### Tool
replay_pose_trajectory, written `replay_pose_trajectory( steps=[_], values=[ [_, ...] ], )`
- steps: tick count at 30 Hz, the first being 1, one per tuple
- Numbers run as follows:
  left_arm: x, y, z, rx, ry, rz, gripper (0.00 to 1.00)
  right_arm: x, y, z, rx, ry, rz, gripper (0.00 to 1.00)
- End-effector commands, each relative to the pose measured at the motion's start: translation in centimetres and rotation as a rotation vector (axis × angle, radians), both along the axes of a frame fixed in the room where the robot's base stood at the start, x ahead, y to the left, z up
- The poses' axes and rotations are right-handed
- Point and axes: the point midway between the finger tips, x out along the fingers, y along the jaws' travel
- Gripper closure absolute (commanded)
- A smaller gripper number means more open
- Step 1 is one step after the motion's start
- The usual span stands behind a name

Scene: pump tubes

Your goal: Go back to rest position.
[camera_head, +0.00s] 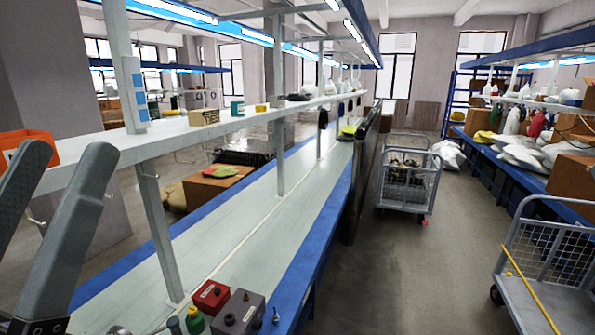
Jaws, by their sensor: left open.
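My left gripper (67,155) is at the left edge of the head view, with its two grey fingers pointing up and spread apart. Nothing shows between the fingers. It is in front of the near end of the long shelf and hides part of it. My right gripper is not in view. At the near end of the workbench (228,225) stand a red box (211,296) with a dark knob, a dark grey box (240,313) with a knob and small fittings, and a green bottle (195,321). The bottom picture edge cuts off the lower parts of some of these.
A shelf (170,135) on white posts runs above the bench, carrying an orange bin (28,147) and small boxes. A wire cart (408,180) and a flat trolley (550,298) stand in the aisle at right. The bench's middle stretch is clear.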

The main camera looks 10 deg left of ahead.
Motion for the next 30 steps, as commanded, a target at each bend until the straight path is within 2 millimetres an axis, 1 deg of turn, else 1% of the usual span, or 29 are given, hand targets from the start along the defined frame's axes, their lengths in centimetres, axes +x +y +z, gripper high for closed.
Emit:
replay_pose_trajectory(
  steps=[1,2,3,5,6,8,9,11,12,15,17,19,24,30],
  values=[
    [0.0,0.0,5.6,0.000,-0.001,0.000,0.37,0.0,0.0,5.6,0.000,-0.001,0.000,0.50],
    [0.0,0.0,7.1,0.000,-0.001,0.000,0.37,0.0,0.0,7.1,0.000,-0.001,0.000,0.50],
    [0.0,0.0,9.1,0.000,-0.001,0.000,0.37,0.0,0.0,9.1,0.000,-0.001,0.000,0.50],
    [0.0,0.0,12.1,0.000,-0.001,0.000,0.37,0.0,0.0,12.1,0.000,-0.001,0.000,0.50],
    [0.0,0.0,14.1,-0.001,-0.001,0.001,0.37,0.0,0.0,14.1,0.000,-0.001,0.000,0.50],
    [0.0,0.0,17.1,-0.001,0.000,0.001,0.37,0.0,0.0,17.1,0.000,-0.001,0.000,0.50],
    [0.0,0.0,19.1,-0.001,0.000,0.001,0.37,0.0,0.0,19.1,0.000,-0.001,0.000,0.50],
    [0.0,0.0,22.0,-0.001,0.000,0.001,0.37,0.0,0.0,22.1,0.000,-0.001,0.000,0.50],
    [0.0,0.0,23.9,-0.001,-0.001,0.001,0.37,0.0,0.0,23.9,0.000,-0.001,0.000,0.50],
    [0.0,0.0,27.4,-0.001,-0.001,0.001,0.37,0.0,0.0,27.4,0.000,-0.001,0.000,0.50],
    [0.0,0.0,28.4,-0.001,-0.001,0.001,0.37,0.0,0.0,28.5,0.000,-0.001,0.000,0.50],
    [0.0,0.0,28.9,-0.001,0.000,0.001,0.37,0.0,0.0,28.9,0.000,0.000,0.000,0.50],
    [0.0,0.0,28.3,-0.001,0.001,0.001,0.37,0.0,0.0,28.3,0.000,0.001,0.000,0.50],
    [0.0,0.0,28.2,-0.001,0.001,0.001,0.37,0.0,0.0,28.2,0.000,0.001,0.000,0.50]
  ],
)
